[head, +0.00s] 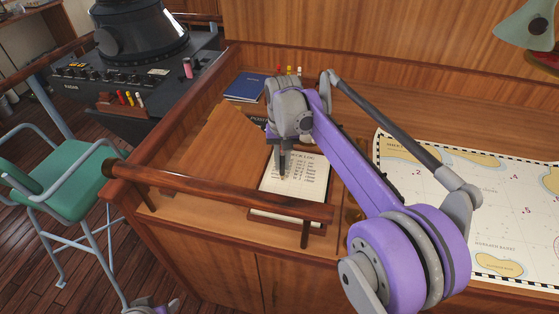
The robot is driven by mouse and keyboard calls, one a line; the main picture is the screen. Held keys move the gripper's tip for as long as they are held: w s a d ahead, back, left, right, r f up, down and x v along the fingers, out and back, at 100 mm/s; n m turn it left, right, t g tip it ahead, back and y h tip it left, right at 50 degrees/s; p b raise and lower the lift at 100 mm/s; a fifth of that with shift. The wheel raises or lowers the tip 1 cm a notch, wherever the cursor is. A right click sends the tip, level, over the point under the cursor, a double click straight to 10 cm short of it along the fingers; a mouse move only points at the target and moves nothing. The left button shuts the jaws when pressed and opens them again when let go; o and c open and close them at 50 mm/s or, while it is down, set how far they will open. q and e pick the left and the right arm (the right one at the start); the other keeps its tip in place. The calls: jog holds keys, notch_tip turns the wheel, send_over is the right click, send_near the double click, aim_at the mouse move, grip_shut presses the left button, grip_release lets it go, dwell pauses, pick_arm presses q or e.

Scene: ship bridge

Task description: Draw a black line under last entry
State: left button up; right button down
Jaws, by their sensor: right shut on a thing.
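The log sheet (312,190), a cream page with a heading and rows of dark entries, lies on the wooden desk at the centre. My right gripper (283,168) points down over the left part of the page. It is shut on a thin pen-like thing, mostly hidden by the fingers, with its lower end at or just above the written rows. I cannot tell whether it touches the paper. The wrist hides part of the page's top. My left gripper's fingers do not show; only a small purple and grey part of my left arm shows at the bottom left.
A wooden rail (220,190) runs along the desk's front. A chart (490,215) covers the right side. A green chair (62,185) and a radar console (140,60) are at left.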

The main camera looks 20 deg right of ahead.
jog(key=shift+d, duration=0.15)
jog(key=shift+s+d, duration=0.3)
jog(key=shift+d, duration=0.05)
jog(key=shift+s+d, duration=0.1)
jog(key=shift+d, duration=0.05)
dwell(0.4)
jog(key=shift+s+d, duration=0.2)
jog(key=shift+d, duration=0.1)
dwell(0.3)
jog(key=shift+s+d, duration=0.25)
jog(key=shift+d, duration=0.25)
jog(key=shift+s+d, duration=0.1)
jog(key=shift+d, duration=0.05)
jog(key=shift+s+d, duration=0.2)
jog(key=shift+d, duration=0.1)
jog(key=shift+d, duration=0.1)
